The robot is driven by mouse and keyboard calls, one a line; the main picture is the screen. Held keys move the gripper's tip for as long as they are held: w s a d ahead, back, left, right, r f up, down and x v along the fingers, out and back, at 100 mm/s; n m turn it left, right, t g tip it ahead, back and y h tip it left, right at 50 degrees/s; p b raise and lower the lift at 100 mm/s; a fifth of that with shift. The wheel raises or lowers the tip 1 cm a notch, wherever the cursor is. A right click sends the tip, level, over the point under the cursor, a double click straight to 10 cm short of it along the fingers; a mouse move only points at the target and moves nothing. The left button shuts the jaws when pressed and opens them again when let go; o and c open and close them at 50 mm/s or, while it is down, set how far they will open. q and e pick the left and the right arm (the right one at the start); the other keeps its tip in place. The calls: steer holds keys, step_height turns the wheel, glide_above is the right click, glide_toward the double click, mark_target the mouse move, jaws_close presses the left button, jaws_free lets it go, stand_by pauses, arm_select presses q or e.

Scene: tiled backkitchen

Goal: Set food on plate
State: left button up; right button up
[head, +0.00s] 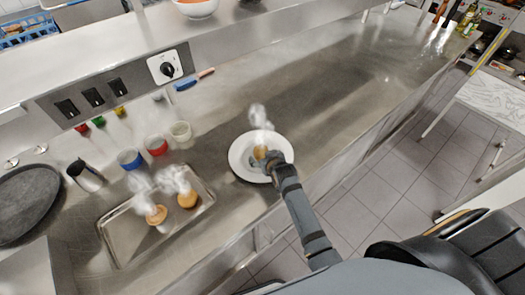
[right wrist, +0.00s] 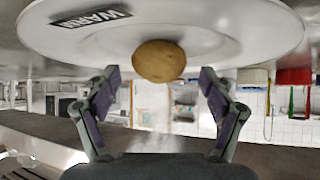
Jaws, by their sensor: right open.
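A white round plate (head: 240,165) lies on the steel counter; in the right wrist view the plate (right wrist: 235,25) carries a "WARM" label. A tan, roundish food piece (head: 259,152) is on the plate, with steam above it. It also shows in the right wrist view (right wrist: 158,61). My right gripper (head: 270,158) is over the plate's right part. Its fingers (right wrist: 159,82) are apart, one on each side of the food, with gaps visible. Two more steaming food pieces, one on the left (head: 157,215) and one on the right (head: 188,199), sit on a metal tray (head: 117,246). My left gripper is out of view.
A blue cup (head: 130,160), a red cup (head: 156,146) and a pale cup (head: 181,132) stand behind the tray. A metal pitcher (head: 86,176) and a dark round tray (head: 28,205) are at left. A shelf (head: 250,35) overhangs the back. The counter right of the plate is clear.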

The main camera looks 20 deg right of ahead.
steer(key=p+v, duration=0.2)
steer(key=v, duration=0.1)
steer(key=p+v, duration=0.1)
steer(key=shift+r, duration=0.5)
steer(key=v, duration=0.4)
steer(key=shift+s+f+p, duration=0.25)
steer(key=shift+f+p, duration=0.05)
steer(key=shift+p, duration=0.05)
steer(key=shift+s+r, duration=0.25)
steer(key=shift+s, duration=0.05)
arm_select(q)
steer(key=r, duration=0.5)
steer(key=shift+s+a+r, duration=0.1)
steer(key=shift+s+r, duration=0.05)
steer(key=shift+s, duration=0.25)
arm_select(e)
steer(key=shift+d, duration=0.1)
